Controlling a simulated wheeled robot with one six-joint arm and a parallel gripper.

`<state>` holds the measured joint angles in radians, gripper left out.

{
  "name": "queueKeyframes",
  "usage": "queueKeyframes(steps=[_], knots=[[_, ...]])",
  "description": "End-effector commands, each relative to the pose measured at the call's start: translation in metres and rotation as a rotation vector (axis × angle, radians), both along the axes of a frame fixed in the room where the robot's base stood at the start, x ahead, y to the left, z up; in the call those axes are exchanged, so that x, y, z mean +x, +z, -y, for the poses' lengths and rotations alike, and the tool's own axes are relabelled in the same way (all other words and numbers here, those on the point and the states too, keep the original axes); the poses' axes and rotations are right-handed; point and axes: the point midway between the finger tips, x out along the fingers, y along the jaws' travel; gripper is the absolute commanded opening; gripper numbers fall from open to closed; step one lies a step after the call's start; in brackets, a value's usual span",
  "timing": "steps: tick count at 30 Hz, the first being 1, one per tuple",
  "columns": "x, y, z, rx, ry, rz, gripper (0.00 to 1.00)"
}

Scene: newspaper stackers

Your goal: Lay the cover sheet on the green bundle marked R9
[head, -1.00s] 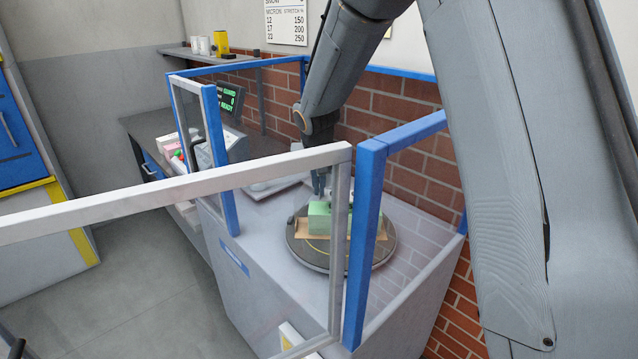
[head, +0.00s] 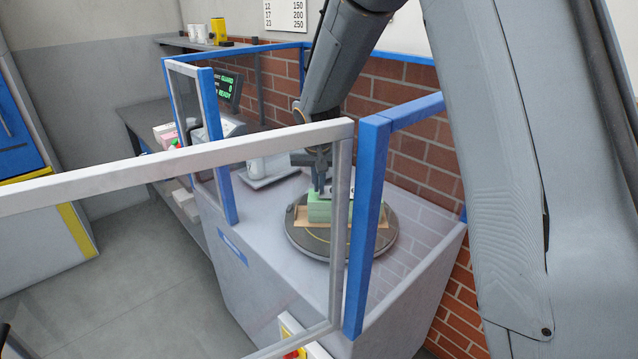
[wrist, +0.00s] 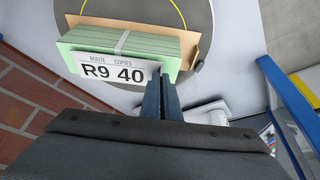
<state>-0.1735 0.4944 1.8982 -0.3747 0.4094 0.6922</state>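The green bundle (head: 319,213) lies on a tan board (head: 300,222) on the round dark turntable (head: 310,247). In the wrist view the bundle (wrist: 150,43) has a pale strap and a white label (wrist: 112,72) reading R9 40. My gripper (head: 322,188) is just above the bundle in the head view.
A blue post (head: 364,230) and a white-framed clear panel (head: 170,165) stand in front of the turntable. A white tray (head: 270,175) with a pale object sits behind it to the left. A brick wall (head: 400,90) is behind. The left floor is clear.

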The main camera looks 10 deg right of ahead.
Motion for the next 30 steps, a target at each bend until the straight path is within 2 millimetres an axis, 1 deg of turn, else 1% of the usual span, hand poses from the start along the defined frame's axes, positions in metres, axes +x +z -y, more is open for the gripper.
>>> queueKeyframes(steps=[14,15,17,18,26,30], knots=[[0.0001,-0.0094,-0.0001,0.000,0.000,0.000,0.00],[0.0000,-0.0089,-0.0001,0.000,0.000,0.000,0.07],[0.0000,-0.0086,0.0000,0.000,0.000,0.000,0.17],[0.0000,-0.0086,0.0000,0.000,0.000,0.000,0.24],[0.0000,-0.0083,0.0000,0.000,0.000,0.000,0.24],[-0.0018,-0.0022,-0.0006,0.000,0.000,0.002,0.24]])
